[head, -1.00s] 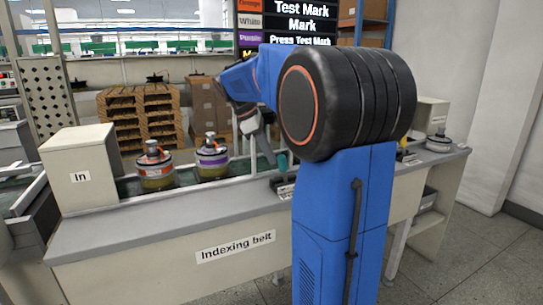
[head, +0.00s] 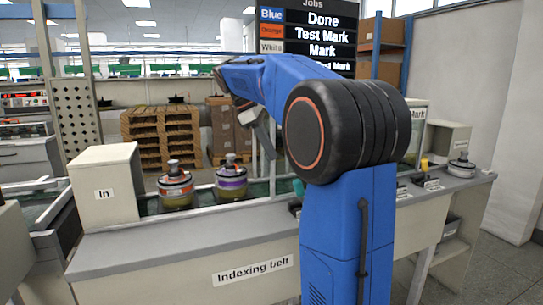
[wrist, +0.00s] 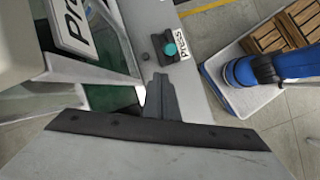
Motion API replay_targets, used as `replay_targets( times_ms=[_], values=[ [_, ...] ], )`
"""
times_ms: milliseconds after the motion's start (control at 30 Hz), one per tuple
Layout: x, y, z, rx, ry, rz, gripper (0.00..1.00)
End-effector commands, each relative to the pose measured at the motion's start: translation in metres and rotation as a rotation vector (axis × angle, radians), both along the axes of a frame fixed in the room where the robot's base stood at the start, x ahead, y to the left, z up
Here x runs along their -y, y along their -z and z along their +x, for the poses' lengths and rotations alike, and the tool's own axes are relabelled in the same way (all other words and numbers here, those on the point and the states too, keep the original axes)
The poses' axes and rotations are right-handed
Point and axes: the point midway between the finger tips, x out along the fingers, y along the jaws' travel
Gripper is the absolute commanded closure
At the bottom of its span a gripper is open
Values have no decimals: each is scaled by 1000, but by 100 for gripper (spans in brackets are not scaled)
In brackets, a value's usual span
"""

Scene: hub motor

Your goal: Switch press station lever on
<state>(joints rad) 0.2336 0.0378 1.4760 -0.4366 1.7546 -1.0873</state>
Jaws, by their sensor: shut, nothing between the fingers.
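The press station lever has a teal knob (wrist: 170,49) on a small dark base, next to a white label reading Press (wrist: 178,43), in the wrist view. In the head view the teal knob (head: 298,187) shows just left of my blue arm, which hides part of its base. I cannot tell whether the lever is on or off. My gripper (wrist: 160,80) is shut and empty in the wrist view. Its tips appear just below the lever base in the picture; I see no contact. In the head view my arm hides much of the gripper.
The indexing belt counter (head: 190,245) carries an orange-banded motor (head: 175,187) and a purple-banded motor (head: 231,178). A yellow-knobbed lever (head: 424,166) and another motor (head: 461,167) stand right of my arm. Thin white posts rise behind the counter. A pallet stack (head: 160,135) stands behind.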

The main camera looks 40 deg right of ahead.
Motion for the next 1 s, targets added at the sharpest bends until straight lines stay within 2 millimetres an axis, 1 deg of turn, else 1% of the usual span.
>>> replay_targets(
  times_ms=[267, 367, 600, 700, 1000],
  values=[
    [-2, 1, 1, -2, -1, -3, 100],
    [-9, 7, 3, -10, -1, -18, 100],
    [-36, 27, 10, -32, -1, -90, 100],
    [-43, 33, 11, -36, -1, -110, 100],
    [-45, 35, 12, -36, 0, -120, 100]
  ],
)
